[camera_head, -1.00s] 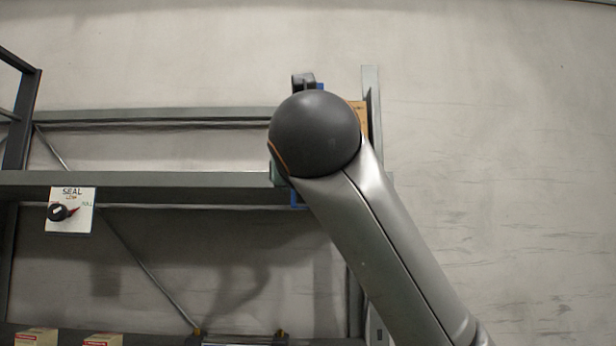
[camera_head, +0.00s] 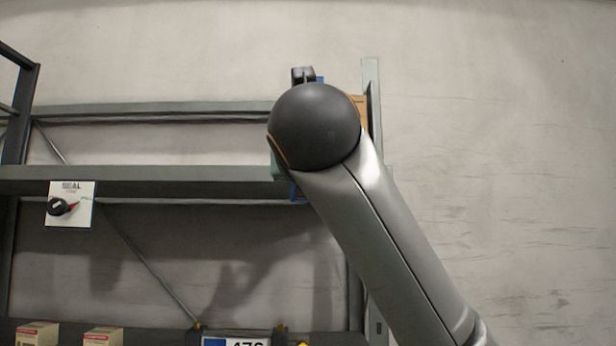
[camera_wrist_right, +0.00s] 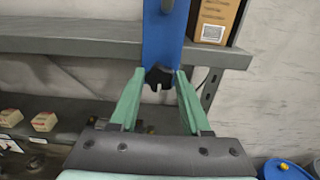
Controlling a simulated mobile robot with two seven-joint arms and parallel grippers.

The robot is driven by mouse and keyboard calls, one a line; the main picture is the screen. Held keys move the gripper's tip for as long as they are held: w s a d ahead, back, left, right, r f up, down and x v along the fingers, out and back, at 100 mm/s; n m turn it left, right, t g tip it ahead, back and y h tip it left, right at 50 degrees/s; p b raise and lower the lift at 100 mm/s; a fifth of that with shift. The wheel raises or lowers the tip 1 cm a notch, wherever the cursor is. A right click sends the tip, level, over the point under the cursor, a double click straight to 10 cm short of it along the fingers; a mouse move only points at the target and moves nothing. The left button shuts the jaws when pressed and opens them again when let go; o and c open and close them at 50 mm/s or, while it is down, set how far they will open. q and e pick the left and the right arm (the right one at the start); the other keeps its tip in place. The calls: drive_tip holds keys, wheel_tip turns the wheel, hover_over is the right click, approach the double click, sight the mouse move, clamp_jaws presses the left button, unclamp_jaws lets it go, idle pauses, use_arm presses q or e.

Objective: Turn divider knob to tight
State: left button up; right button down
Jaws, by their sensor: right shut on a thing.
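The black divider knob (camera_wrist_right: 158,72) sits on the lower end of the blue divider (camera_wrist_right: 165,40) in the right wrist view. My right gripper (camera_wrist_right: 159,80) has its two green fingers on either side of the knob and is shut on it. The knob's pointer and any tight marking cannot be made out. In the head view my own right arm covers the knob and most of the divider; only a blue sliver (camera_head: 293,192) shows beside it. My left gripper is in neither view.
A grey shelf beam (camera_head: 150,181) runs across the rack. A white SEAL panel (camera_head: 82,217) with a black dial hangs at its left. A cardboard box (camera_wrist_right: 214,20) stands right of the divider. Small boxes (camera_head: 37,334) sit on the lower shelf. The wall at right is bare.

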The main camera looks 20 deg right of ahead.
drive_tip(key=shift+m, duration=0.3)
drive_tip(key=shift+f+m+b, duration=0.15)
drive_tip(key=shift+m+b, duration=0.45)
drive_tip(key=shift+m, duration=5.25)
drive_tip(key=shift+f+m+b, duration=0.2)
drive_tip(key=shift+m+b, duration=0.45)
drive_tip(key=shift+m, duration=5.25)
drive_tip(key=shift+f+m+b, duration=0.15)
drive_tip(key=shift+m+b, duration=0.45)
drive_tip(key=shift+m, duration=5.25)
drive_tip(key=shift+c, duration=1.8)
unclamp_jaws()
drive_tip(key=shift+r, duration=0.1)
drive_tip(key=shift+s, duration=0.1)
